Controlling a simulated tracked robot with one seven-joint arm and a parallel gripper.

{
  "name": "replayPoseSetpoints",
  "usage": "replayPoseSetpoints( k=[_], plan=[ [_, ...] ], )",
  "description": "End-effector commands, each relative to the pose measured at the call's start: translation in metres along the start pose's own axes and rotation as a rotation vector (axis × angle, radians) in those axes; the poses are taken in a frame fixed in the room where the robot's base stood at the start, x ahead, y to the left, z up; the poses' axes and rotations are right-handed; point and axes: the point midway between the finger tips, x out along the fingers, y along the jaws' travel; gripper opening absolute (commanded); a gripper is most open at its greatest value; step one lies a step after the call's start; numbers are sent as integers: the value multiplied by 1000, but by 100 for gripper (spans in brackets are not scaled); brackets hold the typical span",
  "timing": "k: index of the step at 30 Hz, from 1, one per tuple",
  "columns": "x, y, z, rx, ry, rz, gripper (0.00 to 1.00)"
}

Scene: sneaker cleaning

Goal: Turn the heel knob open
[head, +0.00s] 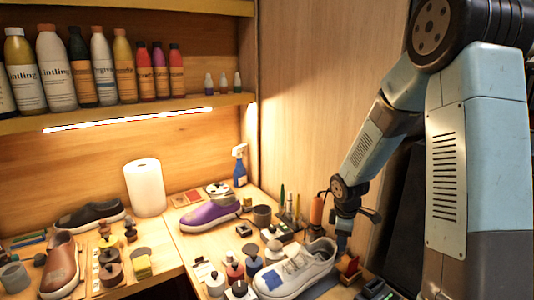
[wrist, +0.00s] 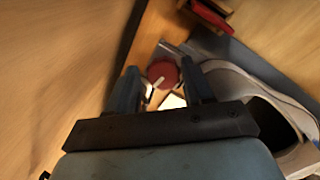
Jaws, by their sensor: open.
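A round red knob (wrist: 162,72) with a white pointer mark shows in the wrist view, between and beyond my fingertips. I take it for the heel knob; I cannot make it out in the head view. My gripper (wrist: 160,78) is open, with one finger on each side of the knob in the picture. Whether the fingers touch it I cannot tell. In the head view my gripper (head: 343,240) points down by the heel end of a white sneaker (head: 298,270) with a blue patch. The sneaker's heel and opening (wrist: 262,105) lie to the right in the wrist view.
A red and wooden block (head: 349,267) sits close to the sneaker. Bottles and round-handled tools (head: 234,272) crowd the bench left of the sneaker. An orange-handled tool (head: 317,210) stands behind it. A wooden wall (head: 320,100) rises behind my arm.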

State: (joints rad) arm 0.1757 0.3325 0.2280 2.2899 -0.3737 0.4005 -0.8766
Motion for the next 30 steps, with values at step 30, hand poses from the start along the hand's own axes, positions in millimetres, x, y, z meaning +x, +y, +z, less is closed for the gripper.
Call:
replayPoseSetpoints(
  k=[30],
  plan=[
    [0,0,-1,931,-68,-120,51]
  ],
)
